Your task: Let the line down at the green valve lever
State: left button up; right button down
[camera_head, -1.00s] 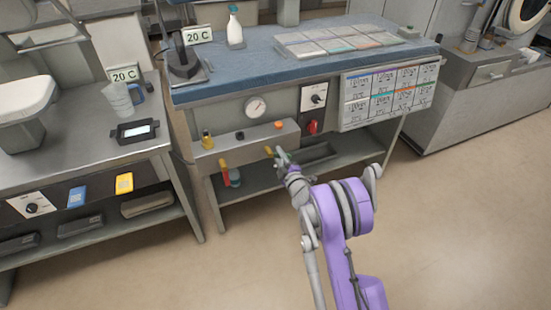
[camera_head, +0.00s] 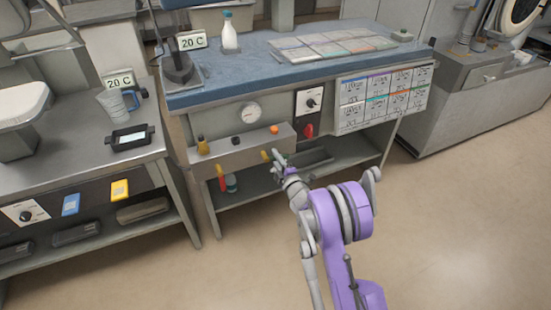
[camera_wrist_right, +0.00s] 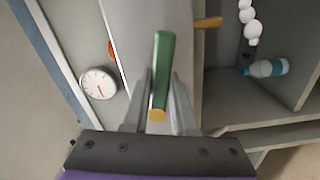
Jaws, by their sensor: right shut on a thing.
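My right gripper (camera_head: 282,166) is at the front of the grey pipe box (camera_head: 240,148) under the blue-topped bench. In the right wrist view its fingers (camera_wrist_right: 161,78) are shut on the green valve lever (camera_wrist_right: 163,60), which shows between them with a yellow end toward the camera. In the head view the gripper mostly hides the green lever. A round white gauge (camera_head: 249,112) is above the box, and it also shows in the wrist view (camera_wrist_right: 98,85); its reading is too small to tell. My left gripper is not in view.
A red lever (camera_head: 222,182) with a yellow top hangs left of my gripper. An orange button (camera_head: 274,129), a red knob (camera_head: 309,130) and a label board (camera_head: 385,97) are nearby. A bottle (camera_wrist_right: 268,68) stands on the lower shelf. The floor at right is clear.

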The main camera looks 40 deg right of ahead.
jog(key=c, duration=0.7)
grip_release()
jog(key=shift+s, duration=0.1)
jog(key=p+v, duration=0.1)
jog(key=v, duration=0.9)
jog(key=shift+s+a, duration=0.15)
jog(key=shift+s, duration=0.15)
jog(key=shift+r, duration=0.1)
